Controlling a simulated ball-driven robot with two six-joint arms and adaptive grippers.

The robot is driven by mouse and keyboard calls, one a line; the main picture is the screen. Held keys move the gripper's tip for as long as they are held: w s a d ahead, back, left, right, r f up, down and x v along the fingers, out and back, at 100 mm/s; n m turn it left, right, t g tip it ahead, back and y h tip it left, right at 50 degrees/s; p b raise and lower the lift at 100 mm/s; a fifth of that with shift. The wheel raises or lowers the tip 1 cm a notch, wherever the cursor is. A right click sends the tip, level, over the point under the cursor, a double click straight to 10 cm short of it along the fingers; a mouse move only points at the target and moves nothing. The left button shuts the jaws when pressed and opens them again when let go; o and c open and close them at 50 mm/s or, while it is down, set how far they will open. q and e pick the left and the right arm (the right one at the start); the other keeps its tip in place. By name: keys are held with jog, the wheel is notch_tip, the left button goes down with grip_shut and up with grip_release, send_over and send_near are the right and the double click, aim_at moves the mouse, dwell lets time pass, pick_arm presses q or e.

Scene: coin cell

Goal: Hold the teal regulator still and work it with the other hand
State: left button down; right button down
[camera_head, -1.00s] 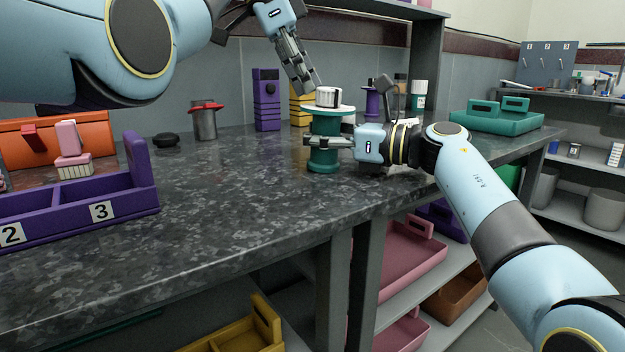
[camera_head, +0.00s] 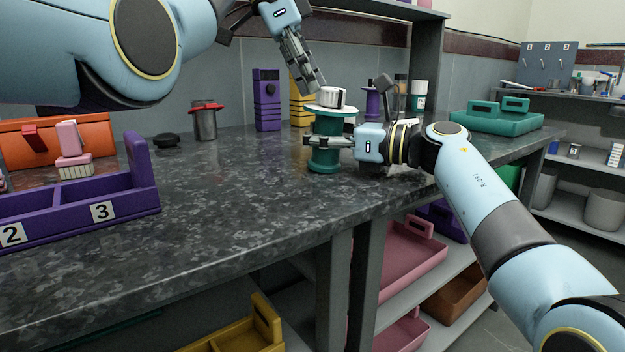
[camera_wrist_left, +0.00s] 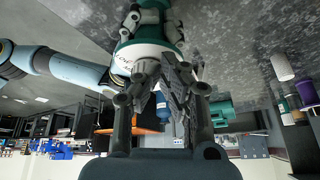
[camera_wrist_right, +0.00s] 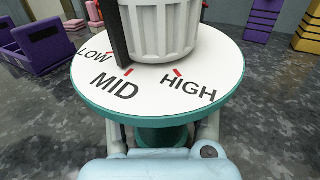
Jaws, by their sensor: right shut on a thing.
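The teal regulator (camera_head: 325,160) stands upright on the counter, with a white dial top and a ridged pale knob (camera_head: 332,97). My right gripper (camera_head: 318,142) is shut on its narrow waist. In the right wrist view the dial (camera_wrist_right: 213,70) reads LOW, MID and HIGH; the black pointer (camera_wrist_right: 113,32) on the knob (camera_wrist_right: 160,28) ends close to the MID mark, slightly on the LOW side. My left gripper (camera_head: 318,86) slants down at the knob's upper left, fingers a little apart. The left wrist view shows its fingers (camera_wrist_left: 160,88) near the dial; contact is unclear.
A purple tray (camera_head: 75,215) and an orange box (camera_head: 100,128) sit at the left. A metal canister (camera_head: 204,122), black puck (camera_head: 166,140) and purple block (camera_head: 267,100) stand behind. A teal tray (camera_head: 497,122) is at the right. The front counter is clear.

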pick_arm(q)
jog(key=shift+w+a, duration=0.1)
jog(key=shift+a, duration=0.3)
pick_arm(e)
jog(key=shift+f, duration=0.1)
pick_arm(q)
jog(key=shift+d+r, duration=0.2)
jog(key=shift+r, duration=2.75)
pick_arm(e)
jog(key=c, duration=0.7)
grip_release()
